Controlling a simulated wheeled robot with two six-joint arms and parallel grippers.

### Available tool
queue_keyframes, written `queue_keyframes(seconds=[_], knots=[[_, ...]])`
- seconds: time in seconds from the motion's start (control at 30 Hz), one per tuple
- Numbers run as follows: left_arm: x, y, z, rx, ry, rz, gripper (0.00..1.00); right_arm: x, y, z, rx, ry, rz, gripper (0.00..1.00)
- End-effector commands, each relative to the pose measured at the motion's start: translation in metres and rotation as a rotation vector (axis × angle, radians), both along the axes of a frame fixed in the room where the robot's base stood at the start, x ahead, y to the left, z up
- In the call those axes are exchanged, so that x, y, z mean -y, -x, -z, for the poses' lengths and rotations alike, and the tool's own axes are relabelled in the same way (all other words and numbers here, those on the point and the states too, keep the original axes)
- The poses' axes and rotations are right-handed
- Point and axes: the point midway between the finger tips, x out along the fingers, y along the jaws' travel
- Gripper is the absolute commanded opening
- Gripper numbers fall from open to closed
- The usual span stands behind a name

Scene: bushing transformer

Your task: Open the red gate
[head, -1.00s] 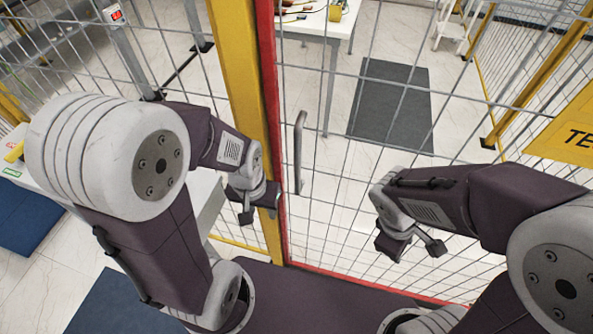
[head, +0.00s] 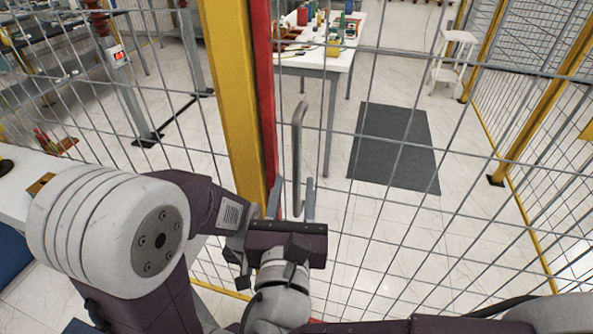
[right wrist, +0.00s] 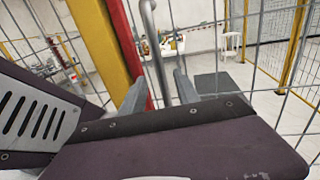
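The red gate (head: 264,90) stands in front of me as a mesh panel with a red frame edge next to a yellow post. Its grey vertical bar handle (head: 298,150) is just right of the red edge, and it also shows in the right wrist view (right wrist: 154,45). My right gripper (head: 293,184) is open at the handle's lower end. Its two fingers (right wrist: 160,82) lie to either side of the handle in the picture; I cannot tell whether they touch it.
The yellow post (head: 230,90) and mesh fencing flank the gate. Behind the mesh are a white table (head: 325,60) with tools, a dark floor mat (head: 395,145) and a white step stool (head: 453,65). A white surface (head: 20,185) is at the left.

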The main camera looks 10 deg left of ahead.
Motion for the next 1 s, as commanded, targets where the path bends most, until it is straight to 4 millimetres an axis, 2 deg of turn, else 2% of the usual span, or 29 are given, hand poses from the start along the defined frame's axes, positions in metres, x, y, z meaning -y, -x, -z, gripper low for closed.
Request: queue_keyframes(seconds=[0.1,0.23,0.37,0.6,0.73,1.0], knots=[[0.0,0.0,0.001,0.0,0.0,0.0,0.42,-0.002,-0.026,0.001,0.0,0.001,0.007,0.38],[0.0,0.0,0.001,0.0,0.0,0.0,0.42,-0.006,-0.046,0.001,-0.001,0.001,0.005,0.38],[0.0,0.0,0.001,0.0,0.0,0.0,0.42,-0.008,-0.055,0.001,-0.002,0.001,0.002,0.38],[0.0,0.0,0.001,0.0,0.0,0.0,0.42,-0.009,-0.056,0.001,-0.002,0.0,0.0,0.38],[0.0,0.0,0.001,0.0,0.0,0.0,0.42,-0.009,-0.056,0.001,-0.002,0.0,0.001,0.02],[0.0,0.0,0.001,0.0,0.0,0.0,0.42,-0.009,-0.055,0.001,-0.002,0.0,0.001,0.0]])
